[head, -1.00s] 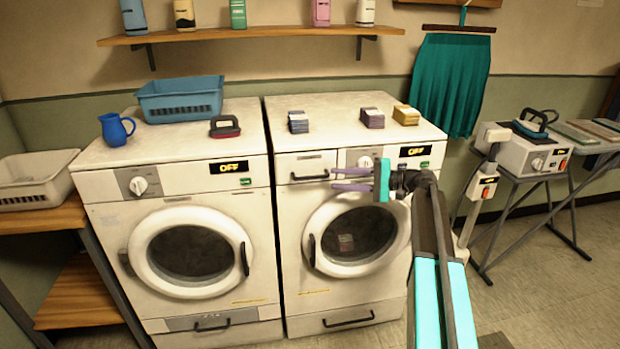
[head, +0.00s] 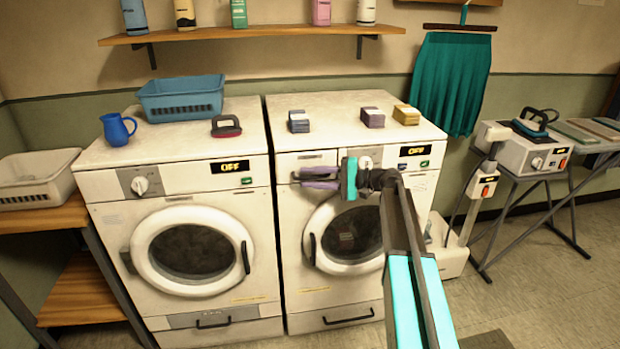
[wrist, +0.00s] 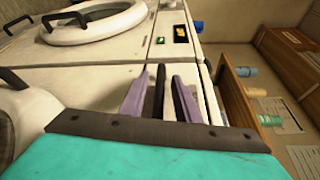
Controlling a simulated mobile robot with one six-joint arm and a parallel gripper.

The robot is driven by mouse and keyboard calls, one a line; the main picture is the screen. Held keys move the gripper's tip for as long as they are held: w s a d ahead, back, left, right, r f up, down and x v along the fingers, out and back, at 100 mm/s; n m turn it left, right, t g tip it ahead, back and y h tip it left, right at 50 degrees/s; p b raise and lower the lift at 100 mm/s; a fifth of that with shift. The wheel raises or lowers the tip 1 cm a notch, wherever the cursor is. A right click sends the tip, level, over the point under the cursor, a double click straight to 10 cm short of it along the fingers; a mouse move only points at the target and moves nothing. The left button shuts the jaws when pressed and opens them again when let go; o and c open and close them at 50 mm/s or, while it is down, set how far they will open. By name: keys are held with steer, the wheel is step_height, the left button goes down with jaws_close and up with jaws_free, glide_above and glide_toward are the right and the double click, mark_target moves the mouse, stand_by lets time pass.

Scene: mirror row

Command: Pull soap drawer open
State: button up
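The soap drawer (head: 305,159) is the panel at the upper left of the right washer's front, and it looks shut. Its dark bar handle (head: 294,177) is mostly covered by my fingers in the head view. My gripper (head: 303,178) is at the handle, its two purple fingers apart, one above the other.
The right washer (head: 345,105) carries several small boxes on top. Its round door (head: 318,225) is below my gripper. The left washer (head: 200,150) stands close beside it with a blue basket (head: 180,100), a jug and a brush. An ironing station (head: 525,155) is at right.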

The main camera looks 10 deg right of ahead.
jaws_close()
steer(key=shift+a, duration=0.3)
steer(key=shift+d, duration=0.25)
steer(key=s, duration=1.6)
steer(key=shift+b, duration=0.3)
steer(key=shift+d, duration=0.15)
jaws_free()
